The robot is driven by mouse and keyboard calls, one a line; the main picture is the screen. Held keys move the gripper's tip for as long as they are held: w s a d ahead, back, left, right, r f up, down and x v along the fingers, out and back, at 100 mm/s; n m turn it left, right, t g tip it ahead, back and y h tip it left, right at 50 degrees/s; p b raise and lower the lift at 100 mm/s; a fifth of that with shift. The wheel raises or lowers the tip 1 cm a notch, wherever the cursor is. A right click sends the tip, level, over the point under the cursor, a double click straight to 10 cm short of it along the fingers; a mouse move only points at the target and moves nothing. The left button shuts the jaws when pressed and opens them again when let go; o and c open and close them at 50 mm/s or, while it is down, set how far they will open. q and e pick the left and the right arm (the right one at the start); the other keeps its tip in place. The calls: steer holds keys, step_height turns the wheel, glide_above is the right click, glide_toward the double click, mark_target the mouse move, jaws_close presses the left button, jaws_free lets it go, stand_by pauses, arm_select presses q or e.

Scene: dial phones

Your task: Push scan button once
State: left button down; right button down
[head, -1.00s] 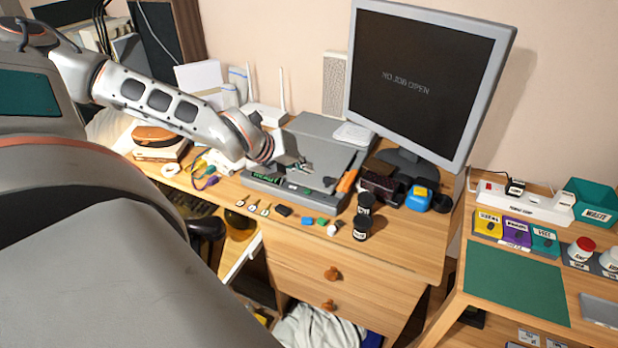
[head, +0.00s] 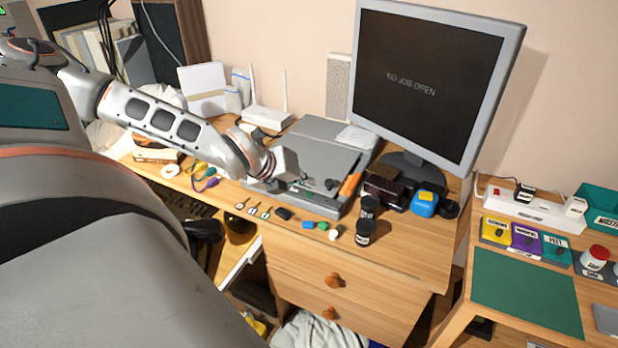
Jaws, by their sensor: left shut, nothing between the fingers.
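A grey flatbed scanner (head: 318,150) sits on the wooden desk below the monitor. My left gripper (head: 326,186) is over the scanner's front right part, its dark fingers small in view, shut and empty. Its wrist covers the left part of the scanner's front panel. A scan button cannot be made out at this size. Whether the fingertips touch the scanner I cannot tell. The monitor (head: 430,75) shows text that appears to read "NO JOB OPEN". My right gripper is out of view.
An orange object (head: 351,184) lies at the scanner's right edge. A white router (head: 266,117) is behind. A side table with a green mat (head: 525,290) is at the right.

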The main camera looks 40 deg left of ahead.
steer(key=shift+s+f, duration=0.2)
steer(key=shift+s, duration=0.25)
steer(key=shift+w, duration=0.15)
arm_select(q)
steer(key=shift+f+b, duration=0.3)
steer(key=shift+f, duration=0.15)
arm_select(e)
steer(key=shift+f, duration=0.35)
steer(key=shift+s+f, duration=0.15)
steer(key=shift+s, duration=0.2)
arm_select(q)
steer(key=shift+f, duration=0.15)
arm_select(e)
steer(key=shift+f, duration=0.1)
